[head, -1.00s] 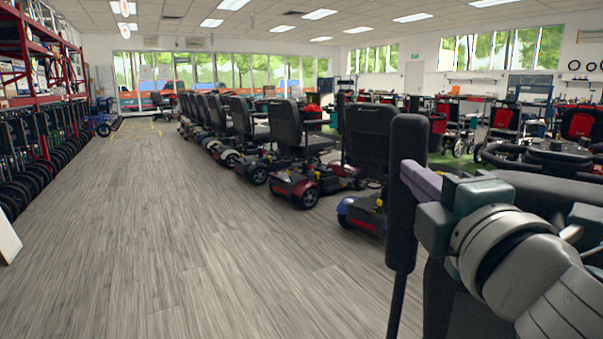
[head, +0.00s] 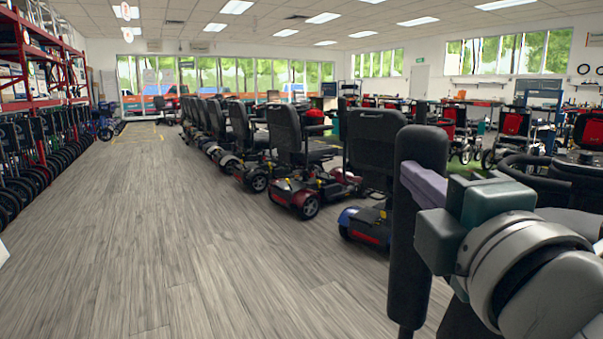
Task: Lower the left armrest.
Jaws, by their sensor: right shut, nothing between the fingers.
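The left armrest (head: 412,255) is a dark padded bar in the right half of the head view. It stands steeply raised, close to the camera, with its lower end near the bottom edge. My right gripper (head: 424,184) is shut and empty. Its purple fingers lie against the armrest's upper part, on the right side; the exact contact is partly hidden. The scooter that bears this armrest is mostly hidden behind my gripper and arm. My left gripper is out of view.
A row of scooters with black seats runs back from the nearest one, with a blue and red base (head: 367,228). The grey wood floor (head: 150,230) is open to the left. Wheelchairs stand under red shelving (head: 40,60) at the far left.

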